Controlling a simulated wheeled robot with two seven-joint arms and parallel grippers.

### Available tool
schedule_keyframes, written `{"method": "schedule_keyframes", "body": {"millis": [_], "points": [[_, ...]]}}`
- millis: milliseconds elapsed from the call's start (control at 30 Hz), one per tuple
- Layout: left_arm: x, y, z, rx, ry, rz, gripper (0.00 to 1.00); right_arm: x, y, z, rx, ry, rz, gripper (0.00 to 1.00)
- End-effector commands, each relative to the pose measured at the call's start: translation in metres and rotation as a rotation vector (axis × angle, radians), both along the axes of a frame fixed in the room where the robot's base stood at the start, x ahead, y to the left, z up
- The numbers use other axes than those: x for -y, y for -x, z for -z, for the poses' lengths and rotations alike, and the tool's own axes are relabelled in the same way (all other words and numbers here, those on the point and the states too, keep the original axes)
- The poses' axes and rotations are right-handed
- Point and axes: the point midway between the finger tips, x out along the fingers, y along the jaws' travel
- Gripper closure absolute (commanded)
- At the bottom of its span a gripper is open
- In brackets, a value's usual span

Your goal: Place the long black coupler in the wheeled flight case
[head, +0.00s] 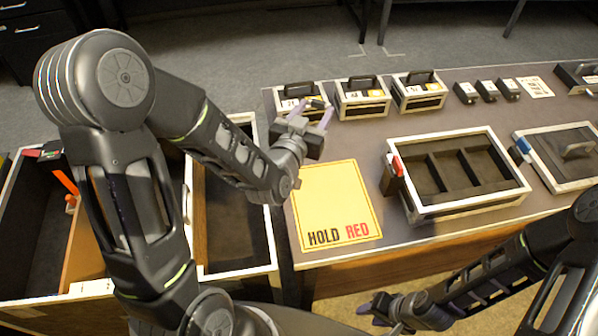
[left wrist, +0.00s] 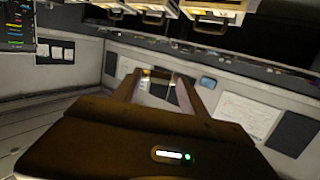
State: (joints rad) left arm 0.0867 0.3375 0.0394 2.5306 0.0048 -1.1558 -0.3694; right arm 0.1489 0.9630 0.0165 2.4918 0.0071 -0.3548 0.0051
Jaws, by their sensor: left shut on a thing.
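My left gripper (head: 324,114) is raised near the back left of the table, with its fingers shut on a small dark piece with a yellowish part, seemingly the long black coupler (head: 315,103). In the left wrist view the piece (left wrist: 157,73) shows between the fingertips (left wrist: 158,76), mostly as a thin dark and yellow bar. Its full length cannot be made out. A large open case (head: 272,235) with pale edges and a dark inside, seemingly the wheeled flight case, stands left of the table. My arm covers part of it; no wheels show. My right gripper (head: 378,309) is low before the table, its jaw gap unclear.
A yellow "HOLD RED" mat (head: 335,200) lies on the table. Right of it stands an open divided tray (head: 470,210) with a red tag. Several small handled cases (head: 362,112) and black blocks (head: 487,91) line the back. A lidded case (head: 562,185) is at right.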

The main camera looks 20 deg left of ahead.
Motion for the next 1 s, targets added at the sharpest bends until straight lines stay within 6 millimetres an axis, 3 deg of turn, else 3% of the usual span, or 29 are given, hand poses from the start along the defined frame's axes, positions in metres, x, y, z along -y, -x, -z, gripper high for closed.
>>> {"method": "schedule_keyframes", "body": {"millis": [567, 800, 1000], "points": [[0.002, -0.003, 0.001, 0.004, 0.000, 0.021, 0.96, 0.000, 0.000, 0.008, 0.001, 0.000, 0.000, 0.64], [0.024, -0.018, 0.002, 0.010, -0.005, 0.214, 0.96, 0.000, -0.001, 0.055, 0.005, -0.001, -0.001, 0.64], [0.045, -0.015, 0.012, 0.005, -0.005, 0.443, 0.96, 0.000, -0.003, 0.095, 0.010, -0.003, -0.003, 0.64]]}}
